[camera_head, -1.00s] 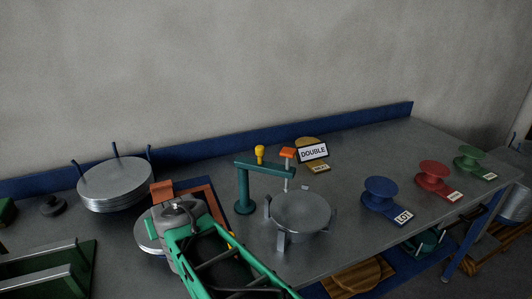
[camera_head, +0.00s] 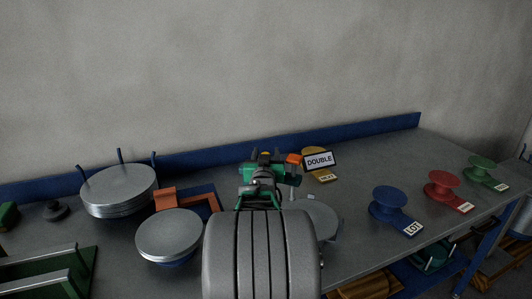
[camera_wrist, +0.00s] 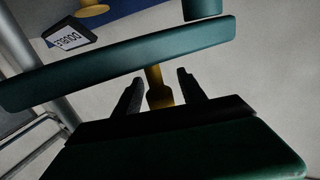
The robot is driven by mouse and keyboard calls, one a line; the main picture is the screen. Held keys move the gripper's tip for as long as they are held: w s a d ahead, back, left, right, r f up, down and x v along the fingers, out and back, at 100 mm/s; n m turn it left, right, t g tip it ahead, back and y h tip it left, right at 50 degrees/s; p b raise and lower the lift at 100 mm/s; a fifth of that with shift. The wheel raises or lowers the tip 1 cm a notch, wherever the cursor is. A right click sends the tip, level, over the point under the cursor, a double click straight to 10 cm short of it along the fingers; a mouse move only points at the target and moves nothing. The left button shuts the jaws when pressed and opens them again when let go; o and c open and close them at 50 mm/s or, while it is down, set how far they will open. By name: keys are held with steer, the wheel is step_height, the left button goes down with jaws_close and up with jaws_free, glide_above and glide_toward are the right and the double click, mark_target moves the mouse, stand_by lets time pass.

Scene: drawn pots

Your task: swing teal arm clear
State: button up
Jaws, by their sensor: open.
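The teal arm is mostly hidden behind my own arm in the head view, where its orange end block (camera_head: 294,159) shows. In the wrist view the teal arm (camera_wrist: 120,65) is a long bar crossing the picture at a slant. Its yellow knob (camera_wrist: 157,88) stands between the two dark fingers of my gripper (camera_wrist: 160,78). My gripper is open, with a finger on each side of the knob and a visible gap to both. The fingertips are close to the bar; I cannot tell if they touch it. In the head view my gripper (camera_head: 262,165) is over the teal arm.
A round grey pan (camera_head: 318,215) stands right of my arm, partly hidden. A DOUBLE sign (camera_head: 319,160) is behind it. Stacked grey discs (camera_head: 118,186) and another round plate (camera_head: 169,234) are at left.

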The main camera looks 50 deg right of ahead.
jaws_close()
stand_by(0.5)
stand_by(0.9)
